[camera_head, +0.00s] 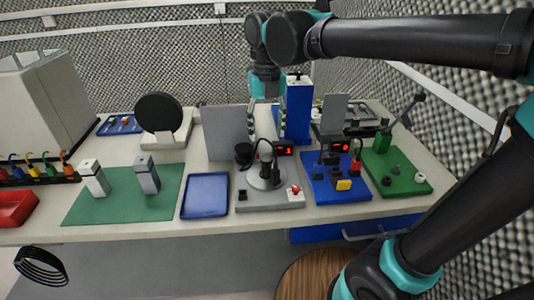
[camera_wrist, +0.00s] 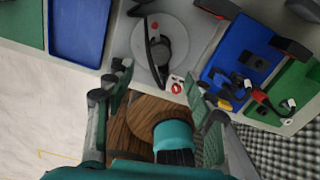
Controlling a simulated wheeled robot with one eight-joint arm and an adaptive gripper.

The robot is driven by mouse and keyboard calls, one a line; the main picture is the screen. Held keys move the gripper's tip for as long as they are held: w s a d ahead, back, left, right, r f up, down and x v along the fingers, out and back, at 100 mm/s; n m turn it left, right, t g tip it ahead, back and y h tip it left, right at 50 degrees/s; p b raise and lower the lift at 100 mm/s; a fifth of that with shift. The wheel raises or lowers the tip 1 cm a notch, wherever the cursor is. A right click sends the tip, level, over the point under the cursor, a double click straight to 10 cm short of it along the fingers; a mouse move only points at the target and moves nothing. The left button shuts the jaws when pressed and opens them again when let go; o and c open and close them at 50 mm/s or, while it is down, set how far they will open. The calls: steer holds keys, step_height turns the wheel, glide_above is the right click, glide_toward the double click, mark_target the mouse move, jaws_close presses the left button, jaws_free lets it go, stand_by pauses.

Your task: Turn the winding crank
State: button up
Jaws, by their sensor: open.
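My gripper (camera_head: 266,118) is open and empty above the back of the grey station (camera_head: 256,206); its spread fingers also show in the wrist view (camera_wrist: 158,80). The station bears a grey round disc (camera_head: 262,183), with a black curved piece over it. In the wrist view the disc (camera_wrist: 185,40) has a red dot and the black piece (camera_wrist: 155,50) crosses it. A red button (camera_head: 296,190) is at the station's front right. I cannot tell which part is the winding crank.
A blue station (camera_head: 320,188) with cables and a yellow block stands between the grey station and green board. A blue tray (camera_head: 205,195) and a green mat (camera_head: 115,205) with two upright blocks lie left. A blue tower (camera_head: 298,105) rises behind. A wooden stool (camera_head: 308,275) stands in front.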

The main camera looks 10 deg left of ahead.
mark_target(267, 158)
step_height(267, 158, down, 8)
steer(key=shift+f, duration=0.25)
steer(key=shift+c, duration=0.3)
steer(key=c, duration=1.1)
steer(key=shift+m, duration=0.7)
